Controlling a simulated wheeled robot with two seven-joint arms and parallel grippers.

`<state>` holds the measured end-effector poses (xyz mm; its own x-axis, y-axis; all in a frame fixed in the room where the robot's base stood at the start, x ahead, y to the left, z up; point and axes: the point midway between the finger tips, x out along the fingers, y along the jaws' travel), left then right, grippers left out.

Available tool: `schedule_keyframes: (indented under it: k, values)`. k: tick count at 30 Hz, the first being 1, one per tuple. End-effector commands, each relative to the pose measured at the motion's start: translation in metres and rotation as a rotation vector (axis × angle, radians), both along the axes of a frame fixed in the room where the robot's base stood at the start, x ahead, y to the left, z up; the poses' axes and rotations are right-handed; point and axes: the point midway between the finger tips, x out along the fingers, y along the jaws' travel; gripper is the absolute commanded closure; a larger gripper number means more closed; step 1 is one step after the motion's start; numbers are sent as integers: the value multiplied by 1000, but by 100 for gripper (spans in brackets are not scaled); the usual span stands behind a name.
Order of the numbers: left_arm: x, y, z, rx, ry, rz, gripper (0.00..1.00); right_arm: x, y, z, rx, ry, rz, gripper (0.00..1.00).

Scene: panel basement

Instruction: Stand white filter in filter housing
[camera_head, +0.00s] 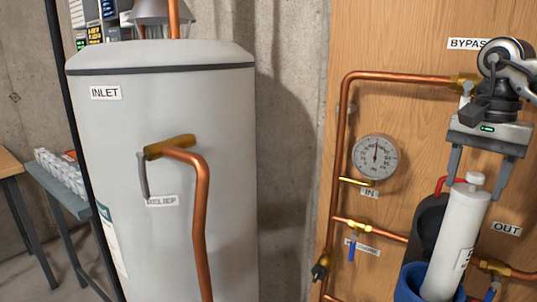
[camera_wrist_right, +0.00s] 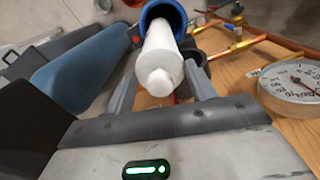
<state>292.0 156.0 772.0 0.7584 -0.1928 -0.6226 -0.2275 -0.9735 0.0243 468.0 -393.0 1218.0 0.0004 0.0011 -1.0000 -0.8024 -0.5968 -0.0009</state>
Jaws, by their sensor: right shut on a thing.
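The white filter (camera_head: 461,237) is a long cylinder with a small knob on top. It leans slightly, with its top to the right, and its lower end is inside the mouth of the blue filter housing (camera_head: 407,284). My right gripper (camera_head: 476,188) points down from above and is shut on the upper part of the filter. In the right wrist view the filter (camera_wrist_right: 163,50) lies between the two fingers, with the blue rim (camera_wrist_right: 151,13) beyond it. The filter's bottom is hidden inside the housing. My left gripper is not in view.
A wooden panel (camera_head: 400,50) carries copper pipes, a round gauge (camera_head: 376,157) and valves close to the housing. A dark rounded part (camera_head: 428,222) stands behind the filter. A large grey tank (camera_head: 140,240) stands to the left. A side table (camera_head: 60,190) is at far left.

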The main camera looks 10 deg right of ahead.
Motion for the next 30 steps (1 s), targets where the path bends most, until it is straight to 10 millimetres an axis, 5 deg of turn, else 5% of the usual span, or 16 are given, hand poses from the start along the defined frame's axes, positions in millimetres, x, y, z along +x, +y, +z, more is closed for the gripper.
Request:
schedule_keyframes:
  k: [9,10,12,23,30]
  values:
    - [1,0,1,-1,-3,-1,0,-1,-1,-2,-1,-2,-2,92]
    - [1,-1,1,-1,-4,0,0,-1,-1,-2,-1,-2,-2,36]
    - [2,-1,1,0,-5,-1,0,-1,-1,-2,-1,-2,-2,19]
    - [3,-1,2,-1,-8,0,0,0,-1,1,-1,-1,-1,19]
    - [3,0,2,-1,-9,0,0,0,-1,28,-2,-7,-2,19]
